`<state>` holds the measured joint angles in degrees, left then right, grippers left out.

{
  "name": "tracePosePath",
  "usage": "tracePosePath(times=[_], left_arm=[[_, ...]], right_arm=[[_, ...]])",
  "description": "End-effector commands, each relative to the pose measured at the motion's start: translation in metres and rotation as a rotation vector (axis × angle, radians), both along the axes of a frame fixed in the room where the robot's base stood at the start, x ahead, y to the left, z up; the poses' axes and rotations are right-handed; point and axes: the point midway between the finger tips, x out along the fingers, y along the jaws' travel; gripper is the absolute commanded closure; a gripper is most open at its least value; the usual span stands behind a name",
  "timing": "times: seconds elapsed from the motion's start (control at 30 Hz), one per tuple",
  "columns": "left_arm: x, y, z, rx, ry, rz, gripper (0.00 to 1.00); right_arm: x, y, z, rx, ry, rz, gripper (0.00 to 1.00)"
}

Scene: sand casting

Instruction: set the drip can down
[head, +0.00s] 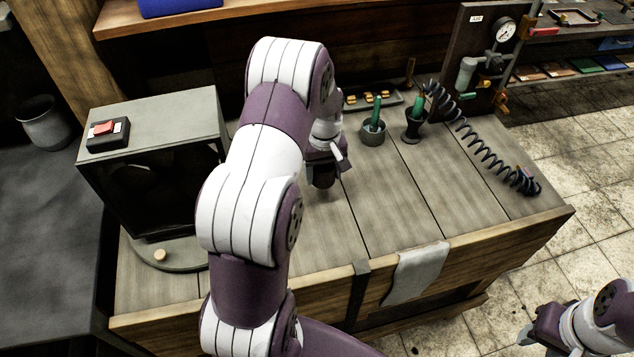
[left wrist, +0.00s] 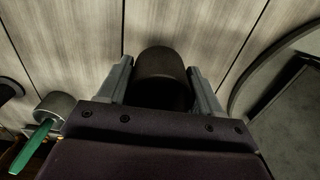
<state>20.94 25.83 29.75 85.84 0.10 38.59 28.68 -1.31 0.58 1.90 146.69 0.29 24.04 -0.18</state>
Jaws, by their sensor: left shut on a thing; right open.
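The drip can is the dark, rounded can (left wrist: 160,68) between the two fingers of my left gripper in the left wrist view. My left gripper (left wrist: 160,85) is shut on it, with one finger on each side. In the head view the left gripper (head: 325,158) is over the middle of the wooden bench (head: 390,200), and the dark can (head: 322,178) shows below it, partly hidden by my arm. I cannot tell whether its base touches the bench top. My right gripper (head: 540,325) is open at the lower right, away from the bench.
A grey pot (head: 373,138) with a green-handled tool stands right of the can. Beyond it are a dark holder (head: 413,128), a coiled hose (head: 480,145) and a tray (head: 365,102). A grey box (head: 165,110) with a red switch stands left. The front right bench top is clear.

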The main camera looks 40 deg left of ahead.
Motion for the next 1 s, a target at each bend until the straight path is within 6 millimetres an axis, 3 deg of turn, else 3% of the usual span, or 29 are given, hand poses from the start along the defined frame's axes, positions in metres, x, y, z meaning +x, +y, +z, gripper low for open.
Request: tracePosePath(times=[0.13, 0.43, 0.77, 0.8, 0.87, 1.0], left_arm=[[-0.023, 0.014, -0.013, -0.001, 0.002, 0.002, 0.67], [-0.028, 0.016, -0.056, -0.001, 0.002, -0.002, 0.67], [-0.027, 0.016, -0.063, 0.000, 0.000, -0.001, 0.67], [-0.027, 0.016, -0.063, 0.000, 0.000, -0.001, 0.32], [-0.027, 0.016, -0.062, 0.000, 0.000, -0.001, 0.13], [-0.027, 0.016, -0.062, 0.000, 0.000, -0.001, 0.10]], right_arm=[[0.000, 0.000, 0.012, 0.000, 0.000, 0.000, 0.57], [0.000, 0.000, 0.028, 0.000, 0.000, 0.000, 0.57], [0.000, 0.000, 0.023, 0.000, 0.001, 0.000, 0.57], [0.000, 0.000, 0.023, 0.000, 0.001, 0.000, 0.57], [0.000, 0.000, 0.024, 0.000, 0.001, 0.000, 0.57], [0.000, 0.000, 0.024, 0.000, 0.001, 0.000, 0.57]])
